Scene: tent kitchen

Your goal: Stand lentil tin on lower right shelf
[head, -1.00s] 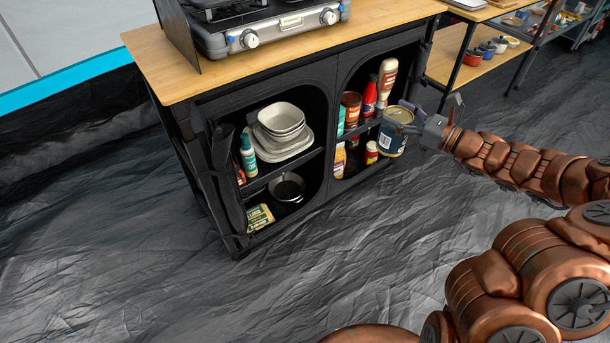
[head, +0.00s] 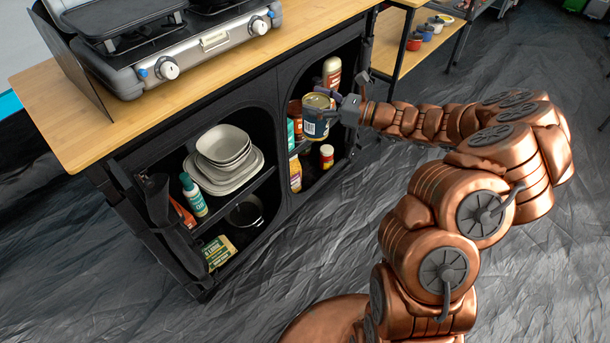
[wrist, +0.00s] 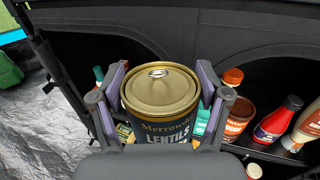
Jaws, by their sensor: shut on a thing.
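The lentil tin (head: 316,122) has a gold lid and a dark label; its name reads in the wrist view (wrist: 160,92). My gripper (head: 332,106) is shut on it, one finger on each side of the tin in the wrist view (wrist: 161,98). The tin is upright or nearly so, at the front of the right arched opening of the black cabinet (head: 265,85). It is level with the upper shelf items and hides part of them. The lower right shelf is mostly hidden; a small red jar with a white lid (head: 326,156) and a yellow bottle (head: 295,173) stand there.
The left bay holds stacked dishes (head: 223,150), a green bottle (head: 193,195) and a pot (head: 246,212). A stove (head: 170,40) stands on the wooden top.

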